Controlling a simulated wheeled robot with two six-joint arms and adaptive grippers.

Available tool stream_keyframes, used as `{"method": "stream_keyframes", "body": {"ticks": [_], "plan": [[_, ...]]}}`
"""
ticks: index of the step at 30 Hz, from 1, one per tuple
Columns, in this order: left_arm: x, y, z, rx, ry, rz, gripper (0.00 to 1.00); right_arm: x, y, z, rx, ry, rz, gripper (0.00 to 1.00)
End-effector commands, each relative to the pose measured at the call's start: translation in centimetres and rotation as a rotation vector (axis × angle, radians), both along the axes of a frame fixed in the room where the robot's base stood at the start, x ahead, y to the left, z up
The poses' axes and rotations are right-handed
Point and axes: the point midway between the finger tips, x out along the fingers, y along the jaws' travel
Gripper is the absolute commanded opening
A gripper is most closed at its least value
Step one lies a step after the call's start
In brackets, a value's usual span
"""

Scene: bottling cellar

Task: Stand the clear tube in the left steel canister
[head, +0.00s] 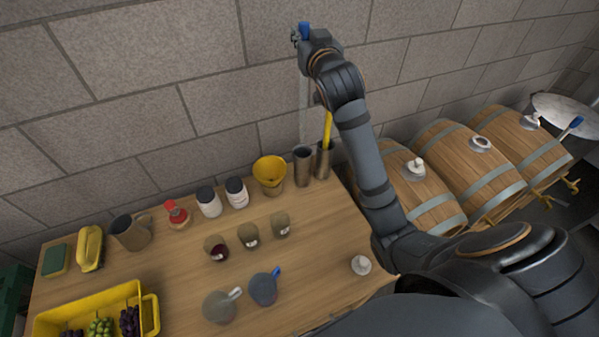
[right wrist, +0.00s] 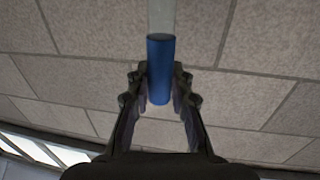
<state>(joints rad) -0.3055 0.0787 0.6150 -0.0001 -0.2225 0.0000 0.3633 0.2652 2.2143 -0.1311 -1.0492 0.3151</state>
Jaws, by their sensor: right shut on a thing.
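My right gripper (head: 299,38) is high against the wall at the top of the head view. It is shut on the blue end of the clear tube (head: 304,105). The tube hangs down roughly upright, its lower end showing just above the mouth of the left steel canister (head: 303,168); I cannot tell its exact height or alignment. In the right wrist view the fingers (right wrist: 159,88) flank the blue end (right wrist: 160,65), with the clear part (right wrist: 160,16) beyond. The right steel canister (head: 322,166) stands close beside the left one and holds a yellow stick (head: 327,130). My left gripper is not in view.
A yellow funnel (head: 269,172) stands just left of the canisters, with two white-labelled jars (head: 209,202) further left. Several cups and a yellow crate (head: 150,312) are on the wooden table (head: 180,275). Barrels (head: 425,190) lie to the right.

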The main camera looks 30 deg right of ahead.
Motion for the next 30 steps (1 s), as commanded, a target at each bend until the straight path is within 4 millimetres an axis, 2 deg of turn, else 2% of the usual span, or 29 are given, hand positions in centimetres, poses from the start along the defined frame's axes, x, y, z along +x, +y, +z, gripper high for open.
{"method": "stream_keyframes", "body": {"ticks": [2,5,14,21,24,30], "plan": [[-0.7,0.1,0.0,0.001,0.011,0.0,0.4,0.0,0.0,-0.1,0.0,0.001,0.0,0.0],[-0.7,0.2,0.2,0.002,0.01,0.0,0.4,0.1,0.0,-1.2,0.0,0.005,0.0,0.0],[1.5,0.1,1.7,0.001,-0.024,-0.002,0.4,0.0,0.0,-8.0,0.001,0.008,0.0,0.0],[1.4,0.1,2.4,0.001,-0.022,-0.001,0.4,0.0,0.0,-12.9,0.001,0.005,0.001,0.0],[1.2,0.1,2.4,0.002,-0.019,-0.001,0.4,0.0,0.0,-13.8,0.0,0.002,0.0,0.0],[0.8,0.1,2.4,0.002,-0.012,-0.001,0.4,0.0,0.0,-14.6,-0.001,0.001,0.0,0.0]]}}
